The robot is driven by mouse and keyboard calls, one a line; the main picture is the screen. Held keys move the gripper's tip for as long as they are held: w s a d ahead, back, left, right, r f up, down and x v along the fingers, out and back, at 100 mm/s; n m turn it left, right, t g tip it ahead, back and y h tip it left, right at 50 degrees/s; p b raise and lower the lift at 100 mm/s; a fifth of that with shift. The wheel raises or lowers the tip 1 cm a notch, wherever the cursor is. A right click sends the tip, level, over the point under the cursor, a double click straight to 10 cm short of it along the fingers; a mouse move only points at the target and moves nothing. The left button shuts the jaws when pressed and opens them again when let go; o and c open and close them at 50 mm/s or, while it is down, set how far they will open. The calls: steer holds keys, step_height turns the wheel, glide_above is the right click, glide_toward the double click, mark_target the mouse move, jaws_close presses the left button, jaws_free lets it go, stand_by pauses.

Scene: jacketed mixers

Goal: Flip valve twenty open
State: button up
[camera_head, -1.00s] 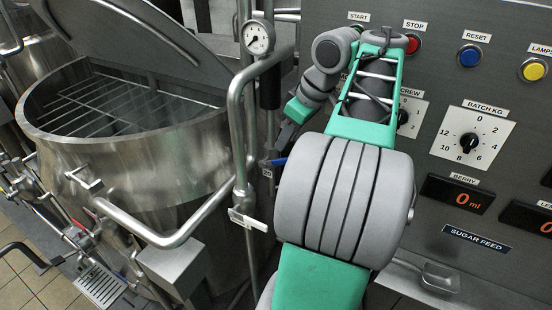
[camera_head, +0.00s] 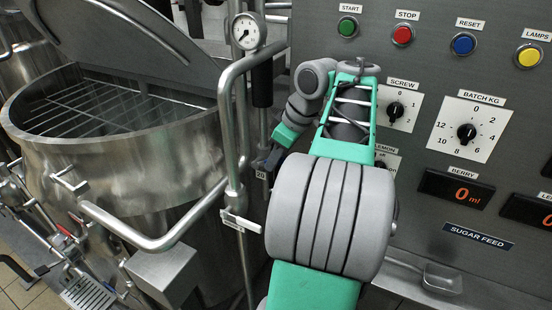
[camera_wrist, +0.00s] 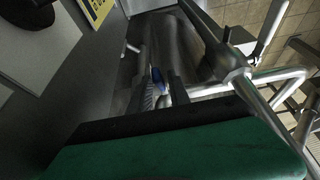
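The tag 20 (camera_head: 261,174) marks valve twenty on the thin vertical pipe beside the mixer in the head view. My gripper (camera_head: 268,161) is at the valve in the head view and hides most of the lever there.
A bent steel pipe (camera_head: 223,110) with a pressure gauge (camera_head: 247,32) stands close left of my gripper. The jacketed mixer (camera_head: 115,170) with its raised lid is further left. The control panel (camera_head: 420,75) with buttons and dials is close on the right.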

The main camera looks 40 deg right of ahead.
jaws_close()
stand_by(1.1)
